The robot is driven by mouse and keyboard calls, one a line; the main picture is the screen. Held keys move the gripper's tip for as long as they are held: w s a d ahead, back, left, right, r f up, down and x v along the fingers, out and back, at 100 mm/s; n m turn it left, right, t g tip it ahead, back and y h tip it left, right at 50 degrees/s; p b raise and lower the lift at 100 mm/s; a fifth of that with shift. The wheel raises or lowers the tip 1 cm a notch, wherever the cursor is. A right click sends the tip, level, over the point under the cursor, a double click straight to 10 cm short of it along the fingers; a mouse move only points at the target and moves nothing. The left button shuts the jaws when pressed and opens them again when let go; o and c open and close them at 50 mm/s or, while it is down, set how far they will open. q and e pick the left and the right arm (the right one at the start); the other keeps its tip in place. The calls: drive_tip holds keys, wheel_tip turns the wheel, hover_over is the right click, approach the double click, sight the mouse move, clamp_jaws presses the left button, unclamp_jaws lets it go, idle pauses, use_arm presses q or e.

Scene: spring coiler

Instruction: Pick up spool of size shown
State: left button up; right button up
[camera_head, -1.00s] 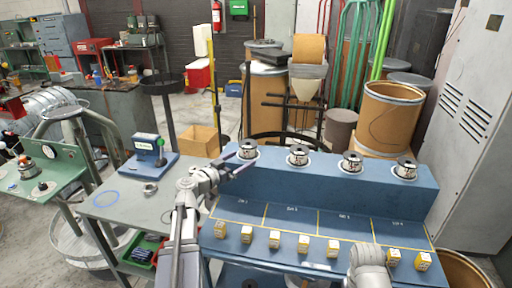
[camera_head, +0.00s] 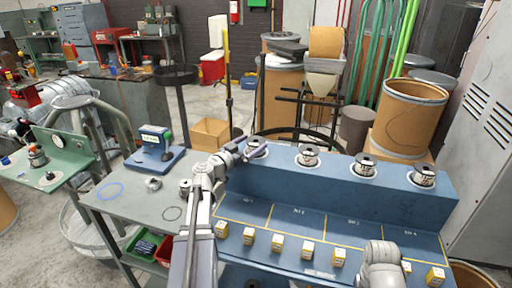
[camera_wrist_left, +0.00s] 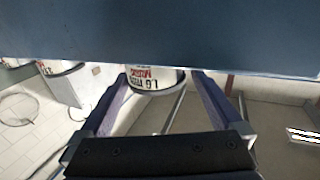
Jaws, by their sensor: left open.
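Several dark-topped spools with white labels stand in a row on the raised back step of the blue bench (camera_head: 330,188). The leftmost spool (camera_head: 257,146) is beside my left gripper (camera_head: 247,150). In the left wrist view, that gripper (camera_wrist_left: 160,85) is open, with a spool (camera_wrist_left: 155,77) between and just beyond its fingertips; its label is upside down and partly readable. I cannot tell whether the fingers touch it. The other spools (camera_head: 308,155), (camera_head: 365,165), (camera_head: 424,175) stand to the right. A small blue device with a pale display (camera_head: 152,140) stands on the grey table; its text is too small to read.
Several yellow-and-white boxes (camera_head: 278,242) line the bench's lower front, below yellow-outlined sections. A cardboard box (camera_head: 210,134) and a pole (camera_head: 227,80) stand behind the grey table (camera_head: 125,200). Large drums (camera_head: 410,118) stand behind the bench. My right arm shows at bottom right.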

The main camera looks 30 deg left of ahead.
sight(258, 140)
use_arm(q)
drive_tip(key=shift+w+d, duration=0.2)
drive_tip(key=shift+w, duration=0.65)
drive_tip(key=shift+w+d, duration=0.2)
drive_tip(key=shift+w, duration=0.65)
drive_tip(key=shift+w+d, duration=0.2)
drive_tip(key=shift+w, duration=0.65)
drive_tip(key=shift+s+r, duration=0.1)
clamp_jaws()
